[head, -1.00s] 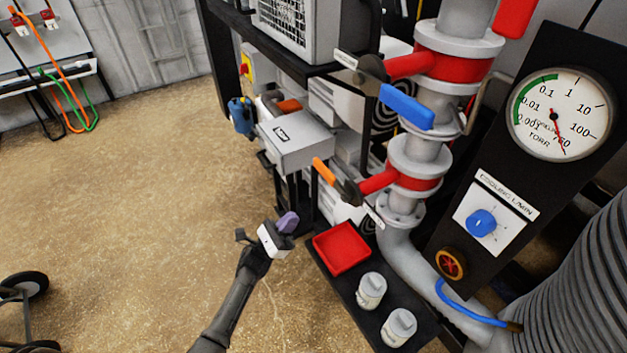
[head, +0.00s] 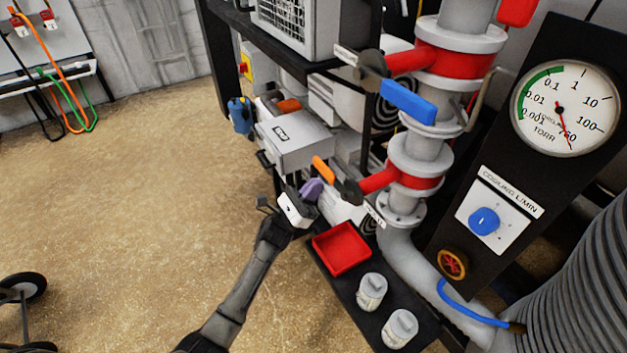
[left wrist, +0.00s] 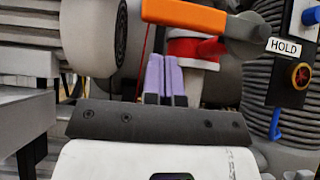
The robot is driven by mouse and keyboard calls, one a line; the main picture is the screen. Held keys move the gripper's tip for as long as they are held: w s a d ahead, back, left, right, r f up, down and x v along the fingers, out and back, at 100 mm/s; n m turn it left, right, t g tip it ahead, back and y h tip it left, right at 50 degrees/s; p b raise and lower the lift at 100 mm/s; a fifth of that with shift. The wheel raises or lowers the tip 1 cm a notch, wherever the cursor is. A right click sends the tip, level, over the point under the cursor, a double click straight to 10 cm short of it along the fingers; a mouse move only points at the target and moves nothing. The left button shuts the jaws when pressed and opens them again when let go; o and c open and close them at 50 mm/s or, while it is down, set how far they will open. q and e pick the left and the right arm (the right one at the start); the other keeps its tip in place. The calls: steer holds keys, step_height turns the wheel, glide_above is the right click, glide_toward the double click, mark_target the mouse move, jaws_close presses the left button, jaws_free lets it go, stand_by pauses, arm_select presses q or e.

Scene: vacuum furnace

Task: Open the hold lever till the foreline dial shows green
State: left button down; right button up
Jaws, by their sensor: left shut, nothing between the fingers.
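The hold lever has an orange handle (head: 323,170) on the lower red valve of the pipe. In the left wrist view the orange handle (left wrist: 185,15) crosses the top, with a HOLD label (left wrist: 285,48) beside it. My left gripper (head: 311,189) is just below the handle in the head view. Its purple fingers (left wrist: 166,78) are shut and empty, and appear beneath the handle in the wrist view; I cannot tell whether they touch it. The foreline dial (head: 565,108) has its red needle near 760, away from the green arc at upper left. My right gripper is not in view.
A blue lever (head: 407,102) sits on the valve above. A red tray (head: 341,249) and two white jars (head: 371,291) stand on the black shelf below. A grey box (head: 294,143) is left of the handle.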

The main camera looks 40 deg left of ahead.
mark_target(332, 178)
arm_select(q)
step_height(332, 178, up, 3)
steer(key=shift+f, duration=0.1)
stand_by(0.3)
steer(key=shift+s, duration=0.1)
